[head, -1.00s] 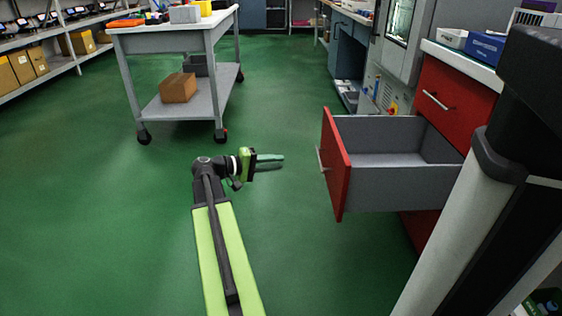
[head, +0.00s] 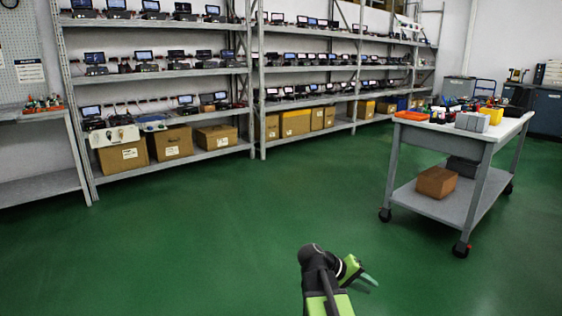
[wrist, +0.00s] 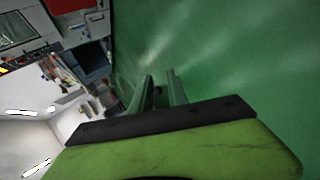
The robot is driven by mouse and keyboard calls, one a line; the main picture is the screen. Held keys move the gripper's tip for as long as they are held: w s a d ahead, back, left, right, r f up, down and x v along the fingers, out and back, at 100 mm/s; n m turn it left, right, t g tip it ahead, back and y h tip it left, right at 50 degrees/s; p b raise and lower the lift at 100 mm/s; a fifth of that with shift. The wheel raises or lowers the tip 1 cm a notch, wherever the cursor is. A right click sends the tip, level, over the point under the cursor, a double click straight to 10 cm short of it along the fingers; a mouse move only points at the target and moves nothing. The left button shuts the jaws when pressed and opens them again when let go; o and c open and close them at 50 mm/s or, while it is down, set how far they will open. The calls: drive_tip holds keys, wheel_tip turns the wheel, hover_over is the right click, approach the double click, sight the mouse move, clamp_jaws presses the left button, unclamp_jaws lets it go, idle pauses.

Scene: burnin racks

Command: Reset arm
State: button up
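My arm reaches out low over the green floor at the bottom of the head view. My gripper (head: 370,280) is at its end, pointing right and slightly down. In the wrist view, the two fingers of my gripper (wrist: 160,76) stand apart with a narrow gap. Nothing shows between them, and only floor and blurred room lie beyond. The gripper touches nothing that I can see.
A grey wheeled cart (head: 470,205) stands at the right, with a brown box (head: 436,182) on its lower shelf. Long shelving (head: 160,74) with small screens and cardboard boxes (head: 171,143) lines the back. The green floor (head: 190,250) between is clear.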

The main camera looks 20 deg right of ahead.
drive_tip(key=a+f+n+t+y+p, duration=0.15)
drive_tip(key=a+y, duration=0.35)
drive_tip(key=a, duration=1.1)
drive_tip(key=a+f+n+y+p, duration=0.1)
drive_tip(key=a+n+y+p, duration=0.35)
drive_tip(key=a, duration=1.25)
wheel_tip(320, 180, up, 36)
drive_tip(key=m+p, duration=0.3)
drive_tip(key=p, duration=3.2)
drive_tip(key=shift+w+d+y, duration=0.15)
drive_tip(key=shift+w+y, duration=0.05)
drive_tip(key=shift+y, duration=0.25)
drive_tip(key=shift+f, duration=0.15)
